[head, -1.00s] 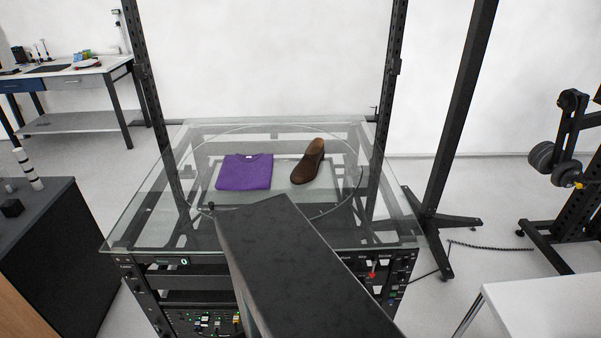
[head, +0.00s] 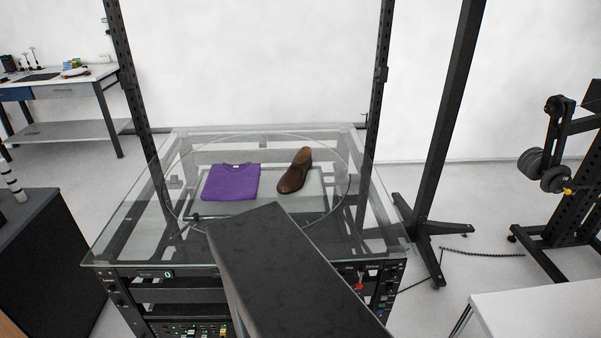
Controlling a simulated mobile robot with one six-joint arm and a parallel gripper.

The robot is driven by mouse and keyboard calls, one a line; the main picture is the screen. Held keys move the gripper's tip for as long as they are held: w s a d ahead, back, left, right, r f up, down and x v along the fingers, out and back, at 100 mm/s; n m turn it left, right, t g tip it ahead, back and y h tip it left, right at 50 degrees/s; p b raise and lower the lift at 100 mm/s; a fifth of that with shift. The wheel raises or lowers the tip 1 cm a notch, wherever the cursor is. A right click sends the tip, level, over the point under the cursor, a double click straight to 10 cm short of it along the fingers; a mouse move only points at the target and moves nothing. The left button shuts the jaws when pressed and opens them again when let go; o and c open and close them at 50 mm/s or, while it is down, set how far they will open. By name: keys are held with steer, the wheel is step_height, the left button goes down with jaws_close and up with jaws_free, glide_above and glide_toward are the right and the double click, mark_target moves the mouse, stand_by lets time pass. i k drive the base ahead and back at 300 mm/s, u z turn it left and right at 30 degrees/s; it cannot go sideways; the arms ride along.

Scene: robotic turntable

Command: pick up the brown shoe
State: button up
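The brown shoe (head: 292,176) sits on the glass turntable, right of the folded purple shirt (head: 231,182). Its toe points toward me and a little left, and its tan opening faces up and away. The shoe and shirt are apart. The round glass turntable (head: 340,190) lies on the glass top of a black frame. A dark link of my arm reaches up from the bottom of the picture and ends just in front of the shoe and shirt. My gripper is not in view.
Black upright posts (head: 375,95) rise on both sides of the glass top (head: 120,245). A dark cabinet (head: 50,260) stands at left, a white table (head: 540,305) at lower right. A workbench is at back left. A weight machine stands at far right.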

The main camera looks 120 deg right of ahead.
mark_target(294, 179)
steer(key=k, duration=0.9)
steer(key=u, duration=1.05)
steer(key=k, duration=0.1)
steer(key=z, duration=3.2)
steer(key=i, duration=0.3)
steer(key=u, duration=0.35)
